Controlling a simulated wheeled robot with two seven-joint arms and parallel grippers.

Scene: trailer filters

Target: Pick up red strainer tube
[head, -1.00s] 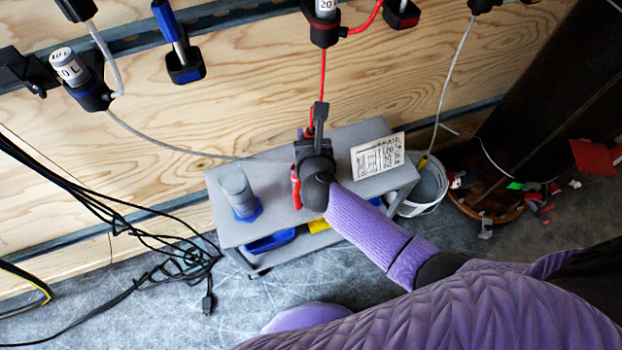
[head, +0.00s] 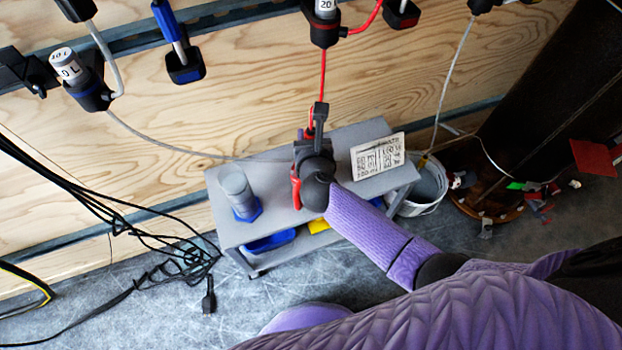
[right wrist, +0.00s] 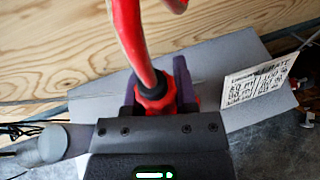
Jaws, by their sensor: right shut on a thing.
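The red strainer tube (right wrist: 130,35) rises from between the fingers of my right gripper (right wrist: 156,92) in the right wrist view and bends over at the top. Its red lower end sits between the two dark fingers, which are shut on it. In the head view, my right gripper (head: 314,143) is over the grey cart. A red line (head: 322,85) runs from the wall holder down to it, and a red part (head: 296,188) shows at its left side. The gripper hides much of the tube in the head view. My left gripper is not in view.
The grey cart (head: 228,180) bears a grey cylinder with a blue base (head: 239,192) on the left and a printed card (head: 378,157) on the right. A white bucket (head: 424,190) stands to the right. Black cables (head: 165,235) lie on the left floor.

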